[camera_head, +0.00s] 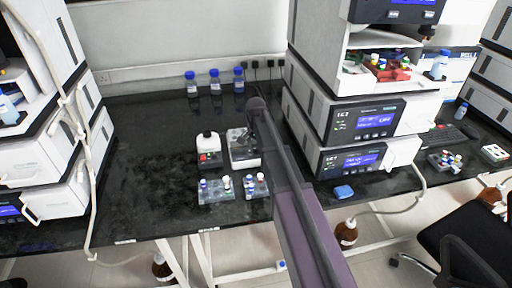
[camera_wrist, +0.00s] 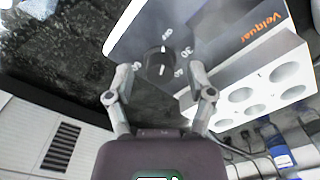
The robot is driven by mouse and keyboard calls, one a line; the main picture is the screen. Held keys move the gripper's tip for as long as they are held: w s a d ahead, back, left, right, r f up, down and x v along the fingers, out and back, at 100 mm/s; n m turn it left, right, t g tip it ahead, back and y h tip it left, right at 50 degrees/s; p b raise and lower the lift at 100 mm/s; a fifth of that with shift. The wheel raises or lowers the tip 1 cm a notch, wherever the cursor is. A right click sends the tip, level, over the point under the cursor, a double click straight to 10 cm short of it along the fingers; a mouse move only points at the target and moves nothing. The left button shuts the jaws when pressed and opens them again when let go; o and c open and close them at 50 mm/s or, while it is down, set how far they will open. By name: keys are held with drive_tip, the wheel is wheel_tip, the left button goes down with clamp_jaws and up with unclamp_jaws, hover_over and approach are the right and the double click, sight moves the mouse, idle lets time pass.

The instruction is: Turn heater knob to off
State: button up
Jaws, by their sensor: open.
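The heater (camera_wrist: 225,28) is a grey and dark block marked "Velquar", tilted across the wrist view, with round wells in its light top. Its black round knob (camera_wrist: 160,62) sits on the grey panel, with a white pointer line and small white marks around it. My gripper (camera_wrist: 163,68) is open, its two fingers on either side of the knob. I cannot tell whether either finger touches it. In the head view the heater (camera_head: 243,160) stands on the black bench, partly hidden by my arm.
A white bottle (camera_head: 208,148) stands left of the heater, and vial racks (camera_head: 215,192) lie in front of it. Blue-capped bottles (camera_head: 214,80) line the wall. Stacked instruments (camera_head: 360,120) rise close to the right of my arm. The black bench (camera_head: 140,140) is clear to the left.

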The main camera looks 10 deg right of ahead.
sight(256, 147)
drive_tip(key=m, duration=1.1)
drive_tip(key=shift+m, duration=0.4)
wheel_tip(256, 147, up, 14)
drive_tip(key=p, duration=1.4)
drive_tip(key=s+f+n+b, duration=0.5)
drive_tip(key=s+n, duration=0.5)
drive_tip(key=s, duration=0.3)
drive_tip(key=s+f+n+b, duration=0.5)
drive_tip(key=s+n, duration=0.5)
drive_tip(key=s, duration=0.3)
drive_tip(key=shift+s+d+n, duration=0.15)
drive_tip(key=shift+n, duration=0.25)
idle(0.3)
wheel_tip(256, 147, up, 4)
drive_tip(key=p, duration=0.3)
drive_tip(key=shift+f+p, duration=0.1)
drive_tip(key=shift+p, duration=0.3)
